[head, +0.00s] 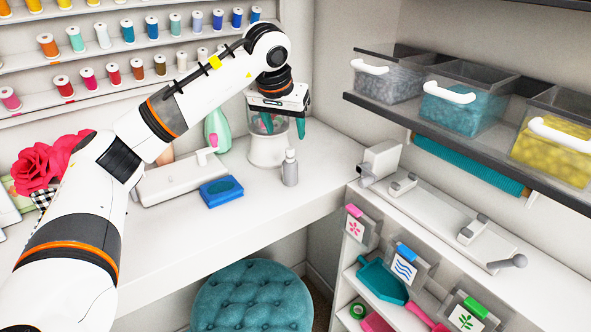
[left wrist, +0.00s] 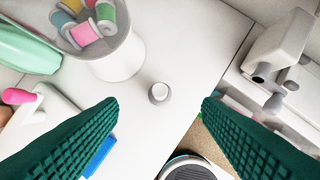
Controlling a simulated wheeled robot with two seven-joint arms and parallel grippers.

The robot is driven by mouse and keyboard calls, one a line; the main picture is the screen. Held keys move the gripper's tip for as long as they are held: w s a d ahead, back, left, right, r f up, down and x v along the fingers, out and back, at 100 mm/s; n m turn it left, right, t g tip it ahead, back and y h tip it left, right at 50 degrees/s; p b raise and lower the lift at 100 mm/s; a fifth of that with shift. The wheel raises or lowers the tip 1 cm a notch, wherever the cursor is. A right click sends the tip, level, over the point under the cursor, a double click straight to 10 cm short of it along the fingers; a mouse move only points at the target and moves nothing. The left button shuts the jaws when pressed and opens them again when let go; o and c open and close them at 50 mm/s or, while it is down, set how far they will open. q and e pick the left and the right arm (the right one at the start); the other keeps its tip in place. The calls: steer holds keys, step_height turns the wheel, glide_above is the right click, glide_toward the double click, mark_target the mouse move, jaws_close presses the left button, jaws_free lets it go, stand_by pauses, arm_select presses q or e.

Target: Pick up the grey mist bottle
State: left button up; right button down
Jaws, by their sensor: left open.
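The grey mist bottle (head: 290,170) stands upright on the white desk, close to its front edge, with a lighter cap on top. In the left wrist view the bottle (left wrist: 159,93) is seen from above, between my fingertips in the picture but apart from them. My left gripper (head: 284,126) is open and empty, with green ridged fingers pointing down. It is higher than the bottle and in front of the white jar in the head view. The fingers also show in the left wrist view (left wrist: 161,103). My right gripper is not in view.
A white jar (head: 265,150) with thread spools stands right behind the bottle. A blue pad (head: 221,191) and a white device with a pink knob (head: 175,180) lie left. A mint bottle (head: 218,130) stands behind. A teal stool (head: 252,297) is below the desk edge.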

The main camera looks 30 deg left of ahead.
mark_target(289, 150)
arm_select(q)
steer(key=x, duration=0.4)
steer(key=shift+w+f, duration=0.15)
steer(key=shift+f, duration=0.15)
steer(key=shift+p+x, duration=0.75)
steer(key=shift+x, duration=2.35)
steer(key=c, duration=1.1)
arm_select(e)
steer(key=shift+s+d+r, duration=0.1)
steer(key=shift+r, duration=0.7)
